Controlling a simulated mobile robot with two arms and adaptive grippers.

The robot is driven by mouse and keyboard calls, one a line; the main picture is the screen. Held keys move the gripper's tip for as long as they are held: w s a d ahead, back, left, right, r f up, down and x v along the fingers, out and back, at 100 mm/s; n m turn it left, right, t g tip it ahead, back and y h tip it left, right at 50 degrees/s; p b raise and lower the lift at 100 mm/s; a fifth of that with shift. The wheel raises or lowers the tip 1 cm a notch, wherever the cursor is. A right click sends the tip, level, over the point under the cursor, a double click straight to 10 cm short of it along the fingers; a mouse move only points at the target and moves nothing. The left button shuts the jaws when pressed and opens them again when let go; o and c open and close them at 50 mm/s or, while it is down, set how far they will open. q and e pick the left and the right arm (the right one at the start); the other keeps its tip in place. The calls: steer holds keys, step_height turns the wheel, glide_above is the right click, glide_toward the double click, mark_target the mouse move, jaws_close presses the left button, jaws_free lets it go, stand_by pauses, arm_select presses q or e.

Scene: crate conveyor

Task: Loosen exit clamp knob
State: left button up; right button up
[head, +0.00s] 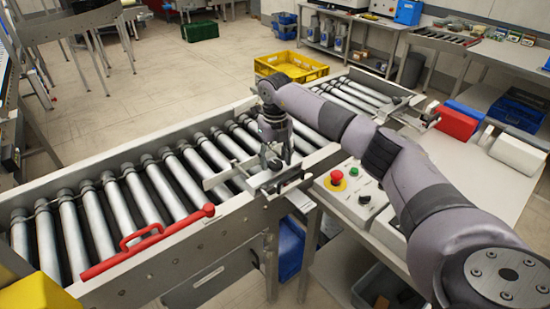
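The roller conveyor (110,275) runs across the view from lower left to upper right. A metal clamp assembly with a flat bar (232,174) sits on its near rail, about mid-view. My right gripper (273,162) points down over this assembly, at or just above it. It hides any knob there, and I cannot tell whether its fingers touch or hold one. Another metal bracket (408,106) shows at the conveyor's far right end. My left gripper is not in view.
A red handle bar (145,248) lies along the near rail. A control box with a red emergency button (337,177) stands right of the clamp. A yellow crate (292,68) is behind the conveyor. Red (457,122) and white (518,155) bins stand on the right table.

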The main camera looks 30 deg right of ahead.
steer(key=c, duration=1)
steer(key=n+b, duration=0.1)
steer(key=n, duration=0.2)
steer(key=shift+n+b, duration=0.35)
steer(key=shift+n, duration=0.05)
steer(key=n+b, duration=0.1)
steer(key=n, duration=0.3)
steer(key=shift+a+n, duration=0.1)
steer(key=shift+n, duration=0.2)
steer(key=n+b, duration=0.1)
steer(key=n, duration=0.3)
steer(key=shift+s+a+r+n+b, duration=0.1)
steer(key=shift+n+b, duration=0.4)
steer(key=shift+n, duration=2.2)
